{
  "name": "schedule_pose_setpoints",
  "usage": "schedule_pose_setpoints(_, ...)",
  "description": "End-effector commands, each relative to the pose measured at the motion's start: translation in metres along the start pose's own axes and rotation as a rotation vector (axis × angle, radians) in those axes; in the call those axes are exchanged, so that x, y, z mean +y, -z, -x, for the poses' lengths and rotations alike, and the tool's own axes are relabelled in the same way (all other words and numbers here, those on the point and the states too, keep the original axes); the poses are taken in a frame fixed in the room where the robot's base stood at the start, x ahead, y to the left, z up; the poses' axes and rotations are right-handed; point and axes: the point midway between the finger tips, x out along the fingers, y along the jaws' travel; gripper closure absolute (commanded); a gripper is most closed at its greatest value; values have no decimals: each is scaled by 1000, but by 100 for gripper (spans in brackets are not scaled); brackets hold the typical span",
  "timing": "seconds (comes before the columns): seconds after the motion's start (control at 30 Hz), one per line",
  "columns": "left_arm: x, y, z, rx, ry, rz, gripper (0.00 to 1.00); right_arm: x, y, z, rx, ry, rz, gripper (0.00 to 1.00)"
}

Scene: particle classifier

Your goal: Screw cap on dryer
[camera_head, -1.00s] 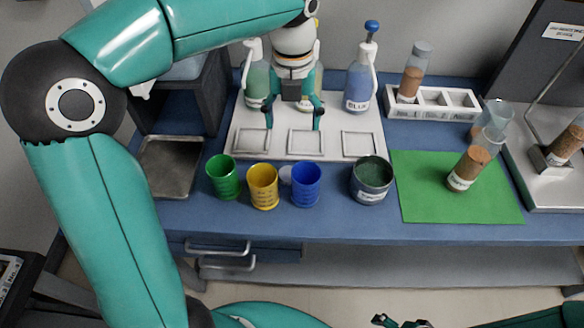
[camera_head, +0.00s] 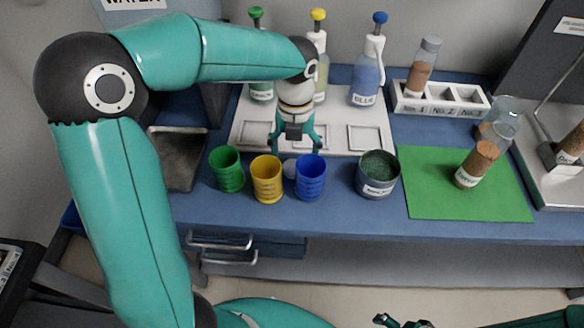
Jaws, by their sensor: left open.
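A dark cylindrical container (camera_head: 378,188) with a white label, filled with dark green granules, stands open-topped on the blue bench; it looks like the dryer. A small pale disc (camera_head: 290,168), perhaps the cap, lies partly hidden behind the yellow and blue cups. My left gripper (camera_head: 294,150) is open and empty, pointing down just behind this disc, at the front edge of the white tray. I cannot tell its exact height. My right gripper (camera_head: 402,322) shows only partly at the bottom edge, well in front of the bench; its jaws are unclear.
Green (camera_head: 228,176), yellow (camera_head: 267,186) and blue (camera_head: 310,184) cups stand close in front of the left gripper. Bottles, including a blue one (camera_head: 366,84), stand behind on the white tray (camera_head: 371,137).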

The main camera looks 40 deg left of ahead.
Motion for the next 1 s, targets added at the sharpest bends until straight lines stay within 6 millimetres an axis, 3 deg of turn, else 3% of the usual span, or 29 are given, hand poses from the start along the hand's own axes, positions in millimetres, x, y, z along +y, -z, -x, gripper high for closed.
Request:
schedule_pose_setpoints(0.3, 0, 0, -2, 1, 0, 1, 22, 0, 0, 0, 0, 0, 0, 7)
schedule_pose_setpoints(0.7, 5, 0, -49, 2, -1, 1, 22, 2, 0, -4, 0, 0, 0, 7)
schedule_pose_setpoints(1.0, 5, 0, -52, 0, 0, 0, 22, 2, 0, -4, 0, 0, 0, 7)
